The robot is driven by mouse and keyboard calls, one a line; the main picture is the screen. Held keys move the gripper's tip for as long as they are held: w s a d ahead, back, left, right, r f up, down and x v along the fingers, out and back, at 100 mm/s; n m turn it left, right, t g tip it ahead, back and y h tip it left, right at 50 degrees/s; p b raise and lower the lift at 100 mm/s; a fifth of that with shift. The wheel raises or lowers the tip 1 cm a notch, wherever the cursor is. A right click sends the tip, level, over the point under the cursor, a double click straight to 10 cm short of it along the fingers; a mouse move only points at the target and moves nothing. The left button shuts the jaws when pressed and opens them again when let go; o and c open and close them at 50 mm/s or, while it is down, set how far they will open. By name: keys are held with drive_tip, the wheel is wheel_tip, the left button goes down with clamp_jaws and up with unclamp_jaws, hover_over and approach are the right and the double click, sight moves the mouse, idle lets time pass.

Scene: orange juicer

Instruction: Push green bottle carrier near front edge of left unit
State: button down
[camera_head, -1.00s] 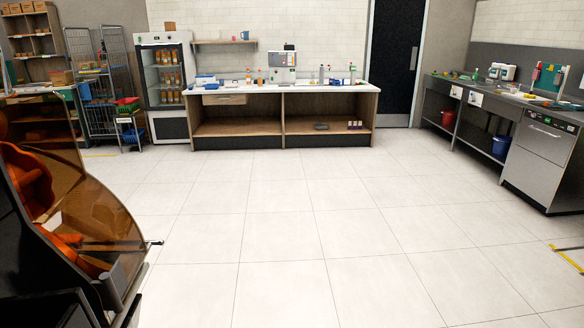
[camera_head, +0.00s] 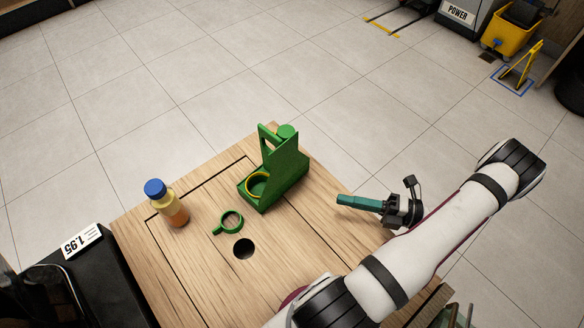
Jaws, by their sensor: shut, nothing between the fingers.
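The green bottle carrier (camera_head: 287,172) stands upright on a wooden unit top (camera_head: 190,262), close to the edge at the top of the picture. It has a tall handle plate with a slot, a yellow-rimmed round opening on its left side and a green round part behind the handle. My gripper (camera_head: 340,200) is shut and empty, to the right of the carrier and apart from it. Its teal fingers point left. My white arm reaches in from the lower right.
A bottle (camera_head: 171,206) with a blue cap and orange contents stands left of the carrier. A green ring with a tab (camera_head: 230,221) lies nearer, beside a dark round hole (camera_head: 244,249). A black machine with a price label (camera_head: 83,241) is at lower left. Open floor lies beyond.

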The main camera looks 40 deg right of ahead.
approach(272, 160)
drive_tip(key=s+a+f, duration=0.1)
drive_tip(key=f, duration=0.1)
drive_tip(key=s+a+f, duration=0.1)
drive_tip(key=s+a, duration=0.1)
drive_tip(key=shift+a+f, duration=0.25)
drive_tip(key=shift+f, duration=0.15)
drive_tip(key=w, duration=0.4)
drive_tip(key=shift+a, duration=0.15)
drive_tip(key=shift+w, duration=0.45)
drive_tip(key=shift+w, duration=0.1)
drive_tip(key=w, duration=0.3)
drive_tip(key=w+d, duration=0.1)
drive_tip(key=w, duration=0.7)
drive_tip(key=shift+w+d, duration=0.15)
drive_tip(key=shift+d, duration=0.25)
